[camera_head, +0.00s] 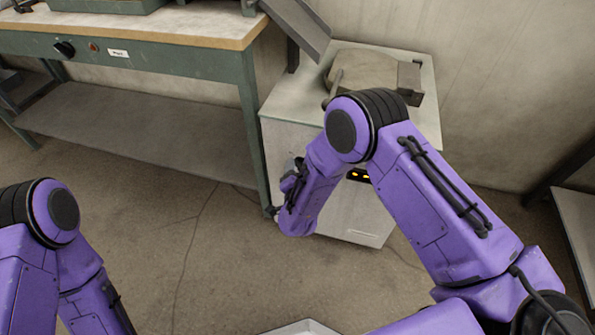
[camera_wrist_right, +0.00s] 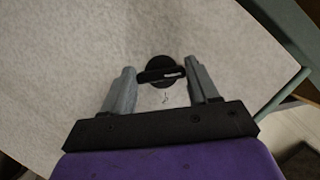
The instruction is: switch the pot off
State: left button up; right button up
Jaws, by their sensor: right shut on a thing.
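The pot (camera_head: 285,133) is a white cabinet with a grey round lid (camera_head: 362,72) on top. The lid is down and partly behind my right arm. Small orange lights (camera_head: 358,176) glow on its front. In the right wrist view, a black round knob (camera_wrist_right: 161,66) with a bar handle sits on the pale front panel (camera_wrist_right: 70,70). My right gripper (camera_wrist_right: 160,75) is shut on the knob, with a grey finger at either end of the bar. In the head view it is mostly hidden by my forearm. My left gripper is out of view; only its arm shows at lower left.
A green-framed workbench (camera_head: 130,38) with a lower shelf (camera_head: 120,115) stands left of the pot, its leg close to the cabinet. A sloping grey metal chute (camera_head: 297,25) hangs over the cabinet's back left. A dark-framed stand (camera_head: 580,215) is at the right edge.

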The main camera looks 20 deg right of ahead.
jog(key=o, duration=1.1)
jog(key=shift+c, duration=0.2)
jog(key=p+v, duration=0.1)
jog(key=v, duration=0.9)
jog(key=shift+s+p, duration=0.25)
jog(key=shift+p, duration=0.15)
jog(key=shift+a, duration=0.1)
